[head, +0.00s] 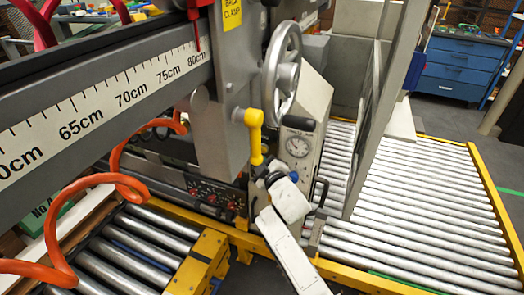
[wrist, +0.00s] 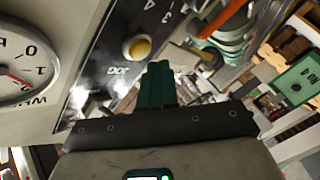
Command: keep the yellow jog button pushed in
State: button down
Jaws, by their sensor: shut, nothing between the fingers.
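The yellow jog button (wrist: 138,47) shows in the wrist view as a round yellow cap in a pale ring, on a dark, shiny panel lettered JOG. My gripper (wrist: 158,68) has its green fingers together, with nothing between them. Its tips point at the panel just right of and below the button in the picture. A gap shows between the tips and the yellow cap, and I see no contact. Whether the button is in or out I cannot tell. In the head view my white wrist is in front of the machine; the button cannot be made out there.
A round dial gauge (wrist: 18,65) is left of the button. In the head view, a yellow-topped lever (head: 254,130) stands just above my wrist, with a grey handwheel (head: 283,75) higher up. An orange coiled hose (head: 125,184) hangs left. Roller conveyors (head: 430,200) lie right.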

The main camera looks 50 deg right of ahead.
jog(key=shift+d+r, duration=0.1)
jog(key=shift+d, duration=0.05)
dwell(0.4)
jog(key=shift+w+d+p, duration=0.15)
jog(key=shift+d+p, duration=0.1)
jog(key=shift+p, duration=0.1)
jog(key=shift+w+d+p, duration=0.15)
jog(key=shift+d+p, duration=0.2)
jog(key=shift+d, duration=0.15)
dwell(2.6)
dwell(0.9)
jog(key=shift+s+a+b, duration=0.3)
jog(key=shift+a+b, duration=0.3)
jog(key=shift+a, duration=0.3)
